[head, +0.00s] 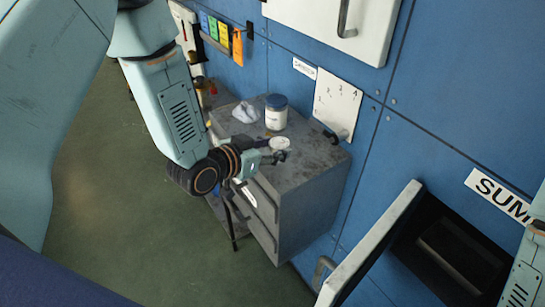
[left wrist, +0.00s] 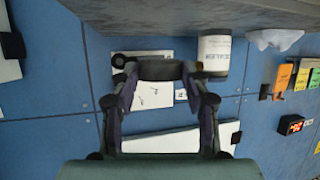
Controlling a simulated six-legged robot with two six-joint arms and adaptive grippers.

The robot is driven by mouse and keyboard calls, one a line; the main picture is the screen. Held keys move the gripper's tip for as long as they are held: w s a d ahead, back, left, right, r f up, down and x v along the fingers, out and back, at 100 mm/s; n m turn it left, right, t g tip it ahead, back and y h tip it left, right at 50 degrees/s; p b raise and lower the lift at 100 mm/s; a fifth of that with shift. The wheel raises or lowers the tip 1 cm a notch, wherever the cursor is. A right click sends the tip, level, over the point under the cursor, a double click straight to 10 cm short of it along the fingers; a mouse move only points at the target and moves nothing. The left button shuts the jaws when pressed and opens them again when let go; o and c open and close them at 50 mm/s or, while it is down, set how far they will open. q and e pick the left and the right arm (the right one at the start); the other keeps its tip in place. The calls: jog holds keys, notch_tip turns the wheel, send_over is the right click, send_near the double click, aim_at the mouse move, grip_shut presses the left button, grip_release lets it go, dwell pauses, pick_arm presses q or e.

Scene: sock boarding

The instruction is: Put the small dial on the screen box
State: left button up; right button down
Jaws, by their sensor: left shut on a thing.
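My left gripper (head: 274,157) is just above the grey cabinet top, near its front edge. It is shut on a small dark rounded thing, probably the small dial (left wrist: 160,70), which sits between the fingertips in the left wrist view. A pale round disc (head: 280,143) shows at the fingertips in the head view; I cannot tell whether it is the dial's face. A small black box with red lit digits (left wrist: 291,124), possibly the screen box, is on the blue wall in the left wrist view. My right gripper is out of view.
A jar with a dark lid (head: 276,112) and a crumpled white cloth (head: 245,112) stand on the cabinet (head: 318,162). A white numbered plate (head: 337,103) is on the wall behind. An open door (head: 370,245) juts out at lower right. Coloured tags (head: 215,30) hang at upper left.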

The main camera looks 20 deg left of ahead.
aim_at(272, 169)
pick_arm(q)
jog(key=shift+a+f, duration=0.1)
jog(key=shift+f, duration=0.3)
jog(key=f, duration=0.3)
jog(key=shift+w+d+f, duration=0.3)
jog(key=shift+s+a, duration=0.2)
jog(key=shift+f, duration=0.2)
jog(key=o, duration=1.2)
jog(key=shift+w+d, duration=0.15)
